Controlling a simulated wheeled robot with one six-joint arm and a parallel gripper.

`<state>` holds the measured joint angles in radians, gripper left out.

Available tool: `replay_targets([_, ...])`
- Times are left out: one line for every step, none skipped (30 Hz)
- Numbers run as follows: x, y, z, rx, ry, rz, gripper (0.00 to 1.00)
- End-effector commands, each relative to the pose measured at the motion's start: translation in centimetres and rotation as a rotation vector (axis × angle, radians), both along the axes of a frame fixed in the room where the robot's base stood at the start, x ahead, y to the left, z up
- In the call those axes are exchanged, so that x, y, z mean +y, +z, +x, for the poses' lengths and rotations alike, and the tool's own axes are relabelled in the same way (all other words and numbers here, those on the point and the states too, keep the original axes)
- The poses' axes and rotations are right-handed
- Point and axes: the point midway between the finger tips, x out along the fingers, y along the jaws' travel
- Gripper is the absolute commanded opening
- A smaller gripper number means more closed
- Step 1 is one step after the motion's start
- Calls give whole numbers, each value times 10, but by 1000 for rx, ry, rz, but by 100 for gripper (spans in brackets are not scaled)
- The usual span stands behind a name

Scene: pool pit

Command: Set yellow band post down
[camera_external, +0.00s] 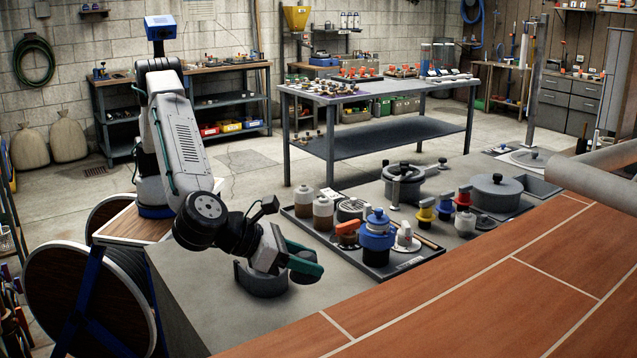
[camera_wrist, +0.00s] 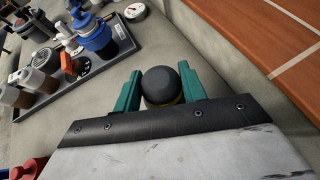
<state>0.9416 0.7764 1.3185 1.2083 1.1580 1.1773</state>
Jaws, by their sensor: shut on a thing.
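The yellow band post (camera_wrist: 161,84) shows in the wrist view as a dark rounded head with a thin yellowish band low on it. My gripper (camera_wrist: 160,88) is shut on it, with one green finger on each side. In the external view my gripper (camera_external: 304,262) is low over the grey bench top, left of the dark tray. A dark round part of the post (camera_external: 302,268) shows beside the green finger there. Its lower end is hidden in the wrist view, and I cannot tell whether it touches the bench.
The dark tray (camera_external: 404,263) holds jars, a blue-topped canister (camera_external: 377,236) and other fittings. Pots (camera_external: 495,193) stand behind it. A brown, white-lined surface (camera_external: 470,290) borders the bench at the right.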

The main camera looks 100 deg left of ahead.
Motion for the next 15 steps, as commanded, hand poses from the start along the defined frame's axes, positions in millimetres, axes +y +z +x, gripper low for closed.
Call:
replay_targets([-8,-1,1,-2,-11,0,10])
replay_targets([-11,-2,1,-2,-16,0,10])
replay_targets([-14,-5,1,-2,-20,1,10])
replay_targets([-15,-10,1,-1,-22,2,10])
replay_targets([-16,-15,1,-1,-23,3,10])
replay_targets([-16,-23,1,0,-23,5,10])
replay_targets([-16,-29,1,0,-24,4,10])
replay_targets([-16,-35,1,-1,-23,3,10])
replay_targets([-16,-42,1,-1,-23,4,10])
replay_targets([-16,-47,1,-1,-23,4,10])
replay_targets([-16,-51,1,-2,-24,3,10])
replay_targets([-16,-56,1,-2,-24,3,10])
replay_targets([-16,-58,1,-2,-23,2,10])
replay_targets([-16,-60,1,-2,-23,2,10])
replay_targets([-15,-63,1,-3,-23,1,10])
